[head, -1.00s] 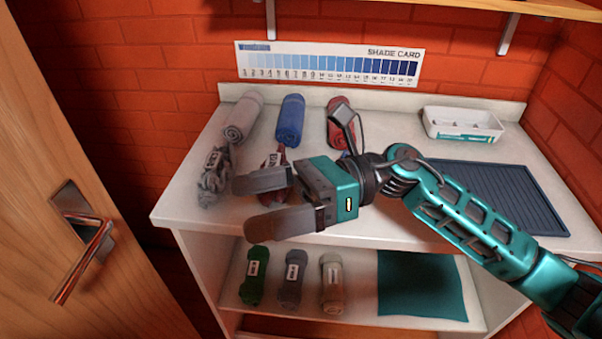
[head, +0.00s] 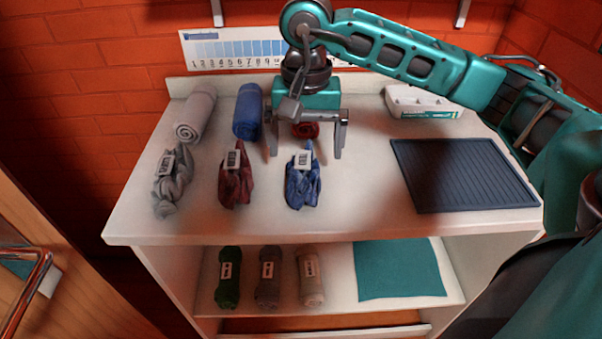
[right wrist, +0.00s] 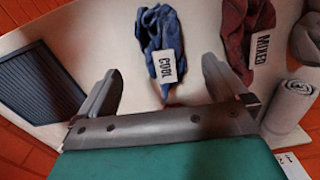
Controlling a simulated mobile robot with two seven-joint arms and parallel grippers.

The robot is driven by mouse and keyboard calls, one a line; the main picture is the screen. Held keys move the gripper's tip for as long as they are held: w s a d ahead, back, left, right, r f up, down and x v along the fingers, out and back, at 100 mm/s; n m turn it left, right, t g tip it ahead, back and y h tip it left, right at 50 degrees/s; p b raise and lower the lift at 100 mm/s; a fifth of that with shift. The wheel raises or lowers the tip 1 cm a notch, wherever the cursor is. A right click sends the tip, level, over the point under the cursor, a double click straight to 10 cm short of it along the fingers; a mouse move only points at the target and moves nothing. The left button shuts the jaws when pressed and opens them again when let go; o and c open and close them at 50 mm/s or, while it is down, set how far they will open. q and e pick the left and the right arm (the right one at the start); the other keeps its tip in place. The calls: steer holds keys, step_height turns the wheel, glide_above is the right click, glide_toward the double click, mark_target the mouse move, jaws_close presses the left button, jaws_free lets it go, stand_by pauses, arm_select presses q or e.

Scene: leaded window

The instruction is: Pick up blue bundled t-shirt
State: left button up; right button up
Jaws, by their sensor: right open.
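The blue bundled t-shirt (head: 303,184) lies on the white counter toward its front, with a white tag on it. In the right wrist view the bundle (right wrist: 160,35) has a tag reading "COOL" and lies beyond the fingertips, between their lines. My right gripper (head: 307,154) points down over the counter, fingers spread and empty, just behind the bundle in the head view. It also shows in the right wrist view (right wrist: 160,82). I cannot tell its exact height above the counter. My left gripper is not in view.
A dark red bundle (head: 236,179) and a grey bundle (head: 172,186) lie to the left. Behind are rolled grey (head: 196,117) and blue (head: 248,112) shirts; a red roll (head: 305,130) is partly hidden by my gripper. A ribbed dark mat (head: 462,175) and white tray (head: 420,103) are right.

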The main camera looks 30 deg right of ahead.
mark_target(303, 173)
step_height(303, 173, down, 3)
steer(key=shift+w+d+f, duration=0.1)
steer(key=shift+w+f, duration=0.05)
steer(key=shift+f, duration=0.7)
steer(key=shift+w+a+f, duration=0.1)
steer(key=shift+w+f, duration=0.1)
steer(key=shift+f, duration=0.7)
steer(key=shift+w+d+f, duration=0.1)
steer(key=shift+w+f, duration=0.05)
steer(key=shift+f, duration=0.7)
steer(key=c, duration=1.2)
